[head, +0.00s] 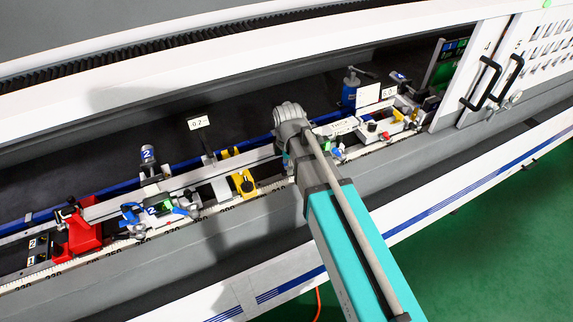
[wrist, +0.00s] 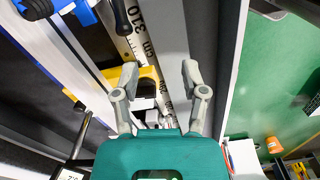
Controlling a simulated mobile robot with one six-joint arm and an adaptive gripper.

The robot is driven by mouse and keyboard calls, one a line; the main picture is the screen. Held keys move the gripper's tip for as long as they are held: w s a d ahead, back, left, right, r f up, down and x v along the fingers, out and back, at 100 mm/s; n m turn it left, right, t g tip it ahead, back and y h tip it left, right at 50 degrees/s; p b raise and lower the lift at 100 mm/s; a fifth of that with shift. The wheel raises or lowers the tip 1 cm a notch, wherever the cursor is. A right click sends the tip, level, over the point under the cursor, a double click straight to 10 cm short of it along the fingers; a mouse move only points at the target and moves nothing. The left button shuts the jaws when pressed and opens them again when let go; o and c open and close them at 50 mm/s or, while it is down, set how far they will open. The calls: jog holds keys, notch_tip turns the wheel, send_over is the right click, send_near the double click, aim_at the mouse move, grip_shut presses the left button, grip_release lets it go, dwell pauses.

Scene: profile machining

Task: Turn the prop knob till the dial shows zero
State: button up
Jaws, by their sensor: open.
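A yellow prop (head: 243,182) with a dark knob (head: 248,186) stands at the rail, left of my arm in the head view. A small white display (head: 198,122) on a dark post stands behind it; it seems to read 0.2. A second white display (head: 388,92) is farther right, its number unclear. In the wrist view, my gripper (wrist: 160,70) is open, with its fingers apart over the rail and ruler. A yellow part (wrist: 148,74) lies by the left finger, partly hidden by it. I cannot tell whether the fingers touch anything. The head view does not show the fingers clearly.
A red clamp (head: 82,232) and a blue-grey clamp (head: 158,208) sit left along the rail. A dark blue unit (head: 350,88) and more fixtures stand to the right. The white front panel (head: 445,170) edges the machine, with open green floor (head: 510,225) beyond.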

aim_at(247, 181)
jog(key=o, duration=0.4)
jog(key=shift+w+a+r, duration=0.1)
jog(key=shift+a+r, duration=0.05)
jog(key=shift+a, duration=0.3)
jog(key=shift+o, duration=0.4)
jog(key=w+a+r+n+g+y+p, duration=0.1)
jog(key=a+r+g+y+p, duration=0.1)
jog(key=a, duration=0.6)
jog(key=shift+r+y, duration=0.7)
jog(key=shift+y, duration=0.4)
jog(key=shift+a, duration=0.1)
jog(key=shift+f, duration=0.2)
jog(key=b+x, duration=1.2)
jog(key=x, duration=0.1)
jog(key=shift+f, duration=0.25)
jog(key=shift+a, duration=0.1)
jog(key=c, duration=1.1)
